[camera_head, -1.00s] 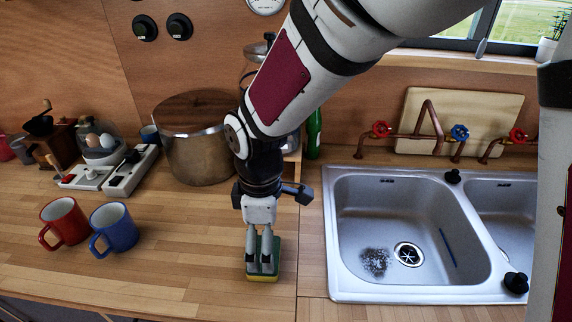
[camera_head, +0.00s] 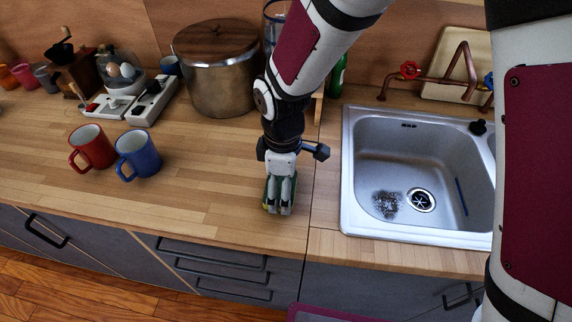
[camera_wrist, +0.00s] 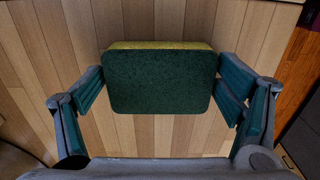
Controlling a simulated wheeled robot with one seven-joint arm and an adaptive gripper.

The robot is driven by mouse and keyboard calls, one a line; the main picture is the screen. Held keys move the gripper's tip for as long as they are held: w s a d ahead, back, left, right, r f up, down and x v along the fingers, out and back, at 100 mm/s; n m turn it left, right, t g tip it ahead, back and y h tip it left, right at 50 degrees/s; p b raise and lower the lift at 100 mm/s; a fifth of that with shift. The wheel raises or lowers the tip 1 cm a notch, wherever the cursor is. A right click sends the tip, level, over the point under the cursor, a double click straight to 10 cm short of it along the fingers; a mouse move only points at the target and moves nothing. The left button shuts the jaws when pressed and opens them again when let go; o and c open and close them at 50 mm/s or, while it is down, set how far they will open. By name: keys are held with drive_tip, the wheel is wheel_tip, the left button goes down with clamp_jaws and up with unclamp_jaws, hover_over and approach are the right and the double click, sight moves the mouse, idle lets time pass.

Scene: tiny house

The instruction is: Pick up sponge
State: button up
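The sponge shows from above in the wrist view as a dark green slab (camera_wrist: 160,82) with a yellow layer along its far edge. In the head view, little of the sponge (camera_head: 266,205) shows; the fingers hide most of it. My gripper (camera_head: 280,208) points down at the wooden counter, left of the sink. In the wrist view, the fingers of my gripper (camera_wrist: 161,85) stand on both sides of the sponge, and their pads meet its left and right edges. I cannot tell whether the sponge is clear of the counter.
A red mug (camera_head: 92,148) and a blue mug (camera_head: 138,155) stand left of my gripper. A large lidded pot (camera_head: 217,75) stands behind. The sink (camera_head: 350,190) is on the right. The counter between the mugs and my gripper is clear.

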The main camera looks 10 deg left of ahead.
drive_tip(key=shift+c, duration=0.8)
drive_tip(key=shift+r, duration=0.15)
drive_tip(key=shift+r, duration=0.55)
wheel_tip(320, 180, up, 2)
drive_tip(key=shift+w+r, duration=0.1)
drive_tip(key=shift+r, duration=0.05)
drive_tip(key=s+d, duration=0.3)
drive_tip(key=s+d+r, duration=0.1)
drive_tip(key=s+d, duration=0.2)
drive_tip(key=d, duration=0.1)
drive_tip(key=s+d, duration=0.3)
drive_tip(key=d, duration=0.1)
drive_tip(key=shift+s+d+r, duration=0.2)
drive_tip(key=shift+s, duration=0.05)
drive_tip(key=shift+s+d+p, duration=0.4)
drive_tip(key=shift+s+d, duration=0.05)
drive_tip(key=shift+d, duration=0.05)
drive_tip(key=shift+c, duration=0.3)
